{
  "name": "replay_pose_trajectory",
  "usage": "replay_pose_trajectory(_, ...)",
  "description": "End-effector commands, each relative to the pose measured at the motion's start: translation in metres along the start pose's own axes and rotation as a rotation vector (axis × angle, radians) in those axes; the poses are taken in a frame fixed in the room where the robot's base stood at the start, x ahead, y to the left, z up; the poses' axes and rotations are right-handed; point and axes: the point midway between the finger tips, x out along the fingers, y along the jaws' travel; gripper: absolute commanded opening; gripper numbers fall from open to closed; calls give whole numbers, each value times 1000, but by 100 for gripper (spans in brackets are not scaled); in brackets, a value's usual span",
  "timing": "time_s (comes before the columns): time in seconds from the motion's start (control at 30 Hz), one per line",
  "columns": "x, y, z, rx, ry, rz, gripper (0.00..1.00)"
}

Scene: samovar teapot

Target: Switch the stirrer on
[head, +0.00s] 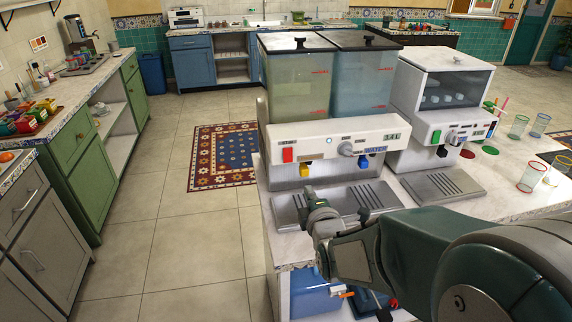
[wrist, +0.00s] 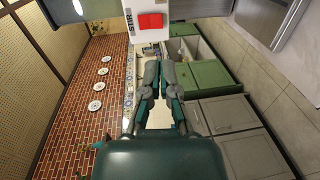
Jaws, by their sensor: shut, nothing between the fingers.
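The drink dispenser (head: 330,138) with two clear tanks stands on the island counter. A red rocker switch (head: 288,154) is at the left end of its white front panel. In the wrist view the red switch (wrist: 150,21) is at the top, beside a label reading STIR (wrist: 127,20). Whether it is on or off cannot be told. My gripper (wrist: 159,68) is shut and empty, its fingers pointing up the picture toward the switch with a visible gap between. In the head view my gripper (head: 312,197) is over the drip tray, below and in front of the panel.
A grey knob (head: 345,149), a yellow tap (head: 304,170) and a blue tap (head: 363,161) share the dispenser front, above the drip tray (head: 375,196). A second machine (head: 440,110) stands to the right, with cups (head: 532,176) beyond it.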

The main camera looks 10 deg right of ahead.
Motion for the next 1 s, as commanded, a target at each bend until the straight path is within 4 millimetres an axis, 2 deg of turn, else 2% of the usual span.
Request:
replay_pose_trajectory(0.17,3,0,-9,-7,3,0,0)
replay_pose_trajectory(0.27,11,0,-12,-10,3,-2,0)
replay_pose_trajectory(0.8,106,-1,-8,-5,2,-1,0)
replay_pose_trajectory(1.0,132,0,-10,-7,3,-1,0)
